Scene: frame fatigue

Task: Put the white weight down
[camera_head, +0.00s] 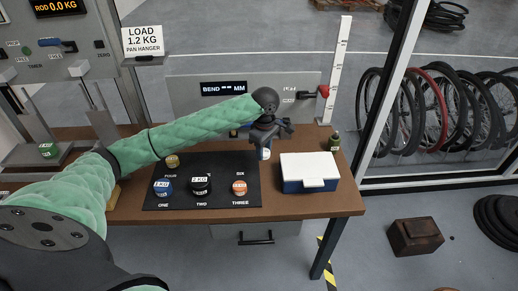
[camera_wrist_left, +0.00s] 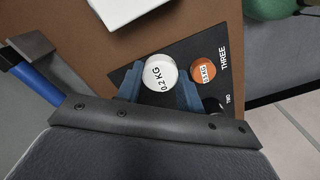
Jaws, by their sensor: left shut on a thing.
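The white weight (camera_wrist_left: 160,73), marked 0.2 KG, sits between the blue-grey fingers of my left gripper (camera_wrist_left: 160,88) in the left wrist view. My left gripper (camera_head: 265,142) is shut on it. In the head view only a small part of the white weight (camera_head: 265,154) shows below the gripper, over the back right corner of the black mat (camera_head: 220,202). I cannot tell whether its underside touches the mat. My right gripper is not in view.
A blue 1 KG weight (camera_head: 163,188), black 2 KG weight (camera_head: 201,186) and orange weight (camera_head: 239,188) stand on the mat's front row. A brass-coloured weight (camera_head: 172,161) stands behind. A white-lidded blue box (camera_head: 309,172) is right of the mat. A green weight (camera_head: 48,150) is far left.

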